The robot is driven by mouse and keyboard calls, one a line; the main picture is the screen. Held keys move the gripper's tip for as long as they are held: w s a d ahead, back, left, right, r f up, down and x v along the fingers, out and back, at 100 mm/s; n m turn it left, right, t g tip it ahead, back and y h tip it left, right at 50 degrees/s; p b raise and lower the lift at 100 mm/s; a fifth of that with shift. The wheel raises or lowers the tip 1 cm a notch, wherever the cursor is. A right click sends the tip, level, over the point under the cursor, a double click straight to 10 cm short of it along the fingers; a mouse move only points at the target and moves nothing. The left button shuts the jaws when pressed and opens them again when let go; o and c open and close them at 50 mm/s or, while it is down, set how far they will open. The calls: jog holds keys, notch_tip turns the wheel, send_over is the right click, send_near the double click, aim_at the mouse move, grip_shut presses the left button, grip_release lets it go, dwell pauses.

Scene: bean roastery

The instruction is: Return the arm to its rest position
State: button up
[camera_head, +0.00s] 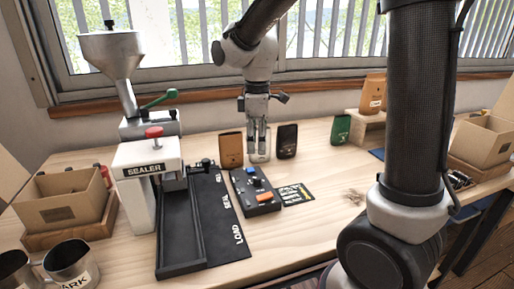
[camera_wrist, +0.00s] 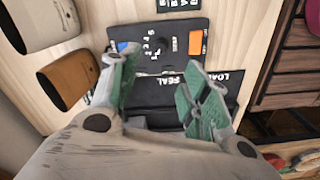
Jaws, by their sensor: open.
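My gripper (camera_head: 259,152) hangs fingers-down over the far part of the wooden table, between a brown pouch (camera_head: 231,150) on its left and a black pouch (camera_head: 287,141) on its right. In the wrist view my gripper (camera_wrist: 160,95) has its two green-padded fingers spread apart with nothing between them. Beyond the fingertips in that view lie the dark control box (camera_wrist: 160,62) and the black sealer mat. My arm reaches down from the top of the head view, and its thick dark link hides part of the table's right side.
The control box (camera_head: 262,205) lies in front of my gripper. A green pouch (camera_head: 340,130) and cardboard box (camera_head: 484,138) stand right. Metal cups (camera_head: 70,265) stand front left. The table's front middle is clear.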

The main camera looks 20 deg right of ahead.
dwell(0.3)
jog(key=s+d+r+m+t, duration=0.2)
jog(key=s+d+m, duration=0.4)
jog(key=s, duration=0.4)
jog(key=s+d+r+m+t, duration=0.2)
jog(key=s+d+r+m, duration=0.3)
jog(key=s+d+m, duration=0.2)
jog(key=s+d, duration=0.2)
jog(key=s, duration=0.1)
jog(key=shift+r+m, duration=0.15)
jog(key=shift+m, duration=0.15)
